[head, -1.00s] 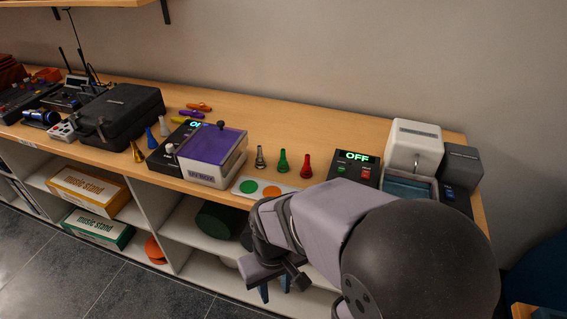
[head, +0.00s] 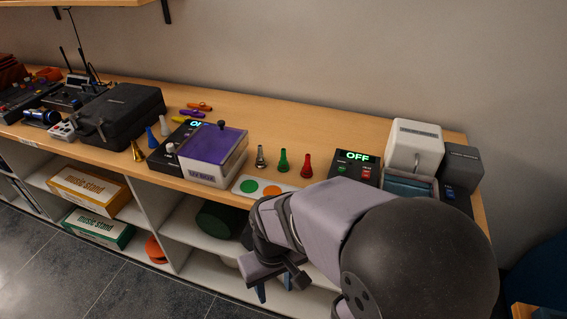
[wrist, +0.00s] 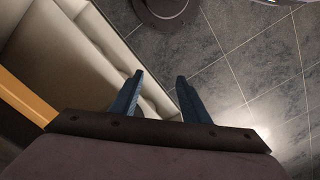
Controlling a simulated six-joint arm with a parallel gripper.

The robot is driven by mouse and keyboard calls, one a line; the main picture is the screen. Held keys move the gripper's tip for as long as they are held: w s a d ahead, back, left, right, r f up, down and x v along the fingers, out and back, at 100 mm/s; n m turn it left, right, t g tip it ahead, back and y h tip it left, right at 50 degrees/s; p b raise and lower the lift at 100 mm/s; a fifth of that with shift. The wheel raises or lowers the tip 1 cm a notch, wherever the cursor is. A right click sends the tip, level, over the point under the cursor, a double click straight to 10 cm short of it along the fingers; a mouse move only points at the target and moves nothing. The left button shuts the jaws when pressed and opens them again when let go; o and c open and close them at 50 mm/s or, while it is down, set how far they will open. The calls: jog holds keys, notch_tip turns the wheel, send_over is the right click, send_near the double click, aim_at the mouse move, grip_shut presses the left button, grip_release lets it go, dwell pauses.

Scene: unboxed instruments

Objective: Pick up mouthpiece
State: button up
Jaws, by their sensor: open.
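Three mouthpieces stand upright in a row on the wooden counter in the head view: a silver one (head: 260,157), a green one (head: 283,161) and a red one (head: 306,166). A gold one (head: 138,151), a blue one (head: 152,138) and a white one (head: 164,126) stand further left, beside the black case. My gripper (head: 274,290) is low in front of the shelf, below the counter edge and apart from all mouthpieces. In the wrist view its two blue fingers (wrist: 160,77) are spread and empty, over the floor and shelf edge.
A UV box (head: 211,160) with a purple lid stands left of the row. A card with coloured dots (head: 248,187) lies in front. A black control box reading OFF (head: 355,166) and a white machine (head: 414,146) stand right. Open shelves (head: 146,203) lie below the counter.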

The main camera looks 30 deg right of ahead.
jog(key=w+d+r+t+p, duration=0.1)
jog(key=w+r+p, duration=0.1)
jog(key=w, duration=0.3)
jog(key=w+d+r+p, duration=0.1)
jog(key=w+d+r, duration=0.1)
jog(key=w+r, duration=0.15)
notch_tip(320, 180, up, 7)
jog(key=t+p, duration=0.4)
jog(key=p, duration=0.3)
send_over(285, 151)
jog(key=s, duration=0.2)
jog(key=shift+w+r, duration=0.1)
jog(key=shift+r, duration=0.1)
jog(key=shift+g, duration=0.3)
jog(key=shift+p+x, duration=1.85)
jog(key=shift+x, duration=1.85)
grip_shut()
